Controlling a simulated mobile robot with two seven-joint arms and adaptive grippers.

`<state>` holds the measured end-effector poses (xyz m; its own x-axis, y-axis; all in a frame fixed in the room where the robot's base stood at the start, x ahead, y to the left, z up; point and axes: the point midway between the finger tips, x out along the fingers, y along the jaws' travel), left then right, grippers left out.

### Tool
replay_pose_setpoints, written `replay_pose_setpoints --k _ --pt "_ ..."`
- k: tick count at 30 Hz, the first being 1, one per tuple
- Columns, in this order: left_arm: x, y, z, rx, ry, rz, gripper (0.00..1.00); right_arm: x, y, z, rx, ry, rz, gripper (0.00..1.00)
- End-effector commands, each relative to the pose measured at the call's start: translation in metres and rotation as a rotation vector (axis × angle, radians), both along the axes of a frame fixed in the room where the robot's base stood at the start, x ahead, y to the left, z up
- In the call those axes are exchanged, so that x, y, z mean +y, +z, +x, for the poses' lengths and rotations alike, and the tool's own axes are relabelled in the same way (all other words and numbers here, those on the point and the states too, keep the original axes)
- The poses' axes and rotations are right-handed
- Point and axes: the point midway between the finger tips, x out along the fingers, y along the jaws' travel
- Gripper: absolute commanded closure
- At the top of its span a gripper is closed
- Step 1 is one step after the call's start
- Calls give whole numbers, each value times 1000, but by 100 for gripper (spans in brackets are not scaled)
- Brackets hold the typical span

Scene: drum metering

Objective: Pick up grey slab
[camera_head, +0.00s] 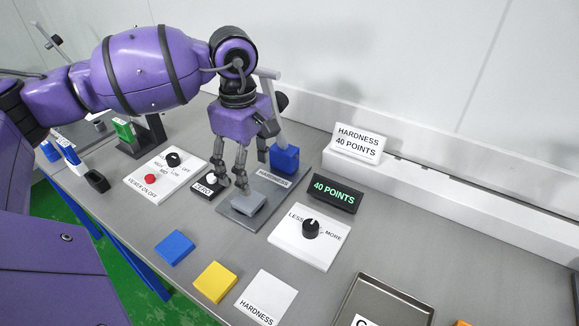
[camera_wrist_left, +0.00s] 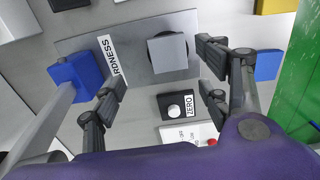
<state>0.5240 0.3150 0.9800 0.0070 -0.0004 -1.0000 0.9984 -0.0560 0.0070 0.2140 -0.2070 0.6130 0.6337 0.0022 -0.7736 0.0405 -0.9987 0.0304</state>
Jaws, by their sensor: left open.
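The grey slab (camera_head: 248,203) lies on a dark grey plate (camera_head: 232,216) labelled HARDNESS. In the left wrist view the grey slab (camera_wrist_left: 167,52) sits over a dark round pad on the plate (camera_wrist_left: 135,38). My left gripper (camera_head: 238,178) hangs over the plate, pointing down, with its fingertips close to the slab. I cannot tell whether a fingertip touches the slab. My right gripper is not in view.
Blue (camera_head: 175,247) and yellow slabs (camera_head: 215,282) and a tray (camera_head: 383,290) lie nearer.

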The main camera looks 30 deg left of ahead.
Motion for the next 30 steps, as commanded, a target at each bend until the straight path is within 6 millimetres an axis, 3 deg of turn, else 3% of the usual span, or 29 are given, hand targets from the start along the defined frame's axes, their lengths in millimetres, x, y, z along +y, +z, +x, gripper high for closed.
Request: replay_pose_setpoints --k 9,19,27,30 --pt "-1 -31 -4 17 -25 3 31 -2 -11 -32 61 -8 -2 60" --pt "-7 -74 -3 15 -23 2 31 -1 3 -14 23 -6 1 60" --pt "-7 -79 -3 14 -22 3 31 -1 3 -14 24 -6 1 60" --pt "-7 -79 -3 14 -22 3 42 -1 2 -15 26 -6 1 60"
